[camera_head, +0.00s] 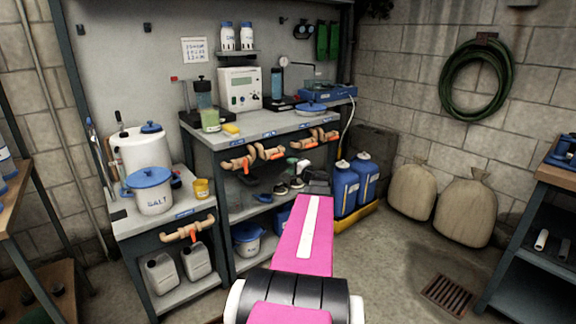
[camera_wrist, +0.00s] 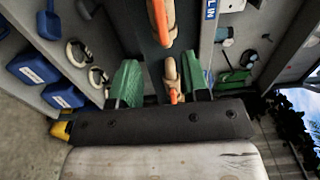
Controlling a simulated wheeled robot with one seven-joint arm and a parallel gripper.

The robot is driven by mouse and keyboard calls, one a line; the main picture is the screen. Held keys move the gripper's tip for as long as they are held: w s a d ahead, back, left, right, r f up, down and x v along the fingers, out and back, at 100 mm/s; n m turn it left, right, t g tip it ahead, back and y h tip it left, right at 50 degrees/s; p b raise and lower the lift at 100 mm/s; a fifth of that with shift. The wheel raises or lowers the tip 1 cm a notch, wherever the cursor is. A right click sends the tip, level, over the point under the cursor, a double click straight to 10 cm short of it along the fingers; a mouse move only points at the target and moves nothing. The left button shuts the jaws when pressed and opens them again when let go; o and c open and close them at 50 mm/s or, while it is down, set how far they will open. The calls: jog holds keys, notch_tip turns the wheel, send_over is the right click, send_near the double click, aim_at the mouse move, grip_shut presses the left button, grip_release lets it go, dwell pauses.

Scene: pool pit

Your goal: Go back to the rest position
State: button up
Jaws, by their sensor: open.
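My gripper (camera_head: 297,165) is at the far end of my pink arm, low in front of the bench. In the wrist view my gripper (camera_wrist: 160,85) shows two green fingers spread apart, open, with nothing held between them. A tan pipe with an orange handle (camera_wrist: 172,75) shows in the gap between the fingers, seemingly beyond them. I cannot tell how far away it is. The task names no other object.
The bench (camera_head: 268,129) carries instruments, with orange-handled pipes (camera_head: 240,162) along its front. Blue canisters (camera_head: 345,188) stand right of my gripper. A side table (camera_head: 150,222) holds a salt tub (camera_head: 152,196). Sacks (camera_head: 465,212) stand by the wall. Floor at right is clear around a drain grate (camera_head: 449,295).

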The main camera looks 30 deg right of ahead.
jog(key=shift+s+a, duration=0.1)
dwell(0.5)
jog(key=w+a+f+n+g+y, duration=0.1)
jog(key=a+f+n+g+y, duration=0.3)
jog(key=a, duration=1)
jog(key=a+f+n+g+y, duration=0.1)
jog(key=a+f+n+g, duration=0.5)
jog(key=a, duration=0.7)
jog(key=s+a+f+n+g+h, duration=0.3)
jog(key=s+a, duration=0.3)
jog(key=a, duration=0.2)
jog(key=s+a+f+n+g+h, duration=0.3)
jog(key=s+a+f+g, duration=0.2)
jog(key=a, duration=0.4)
jog(key=shift+s+a+f+n+h, duration=0.3)
jog(key=shift+s+f+n, duration=0.1)
jog(key=shift+s+f, duration=0.55)
jog(key=shift+d+r, duration=0.1)
jog(key=shift+r, duration=0.05)
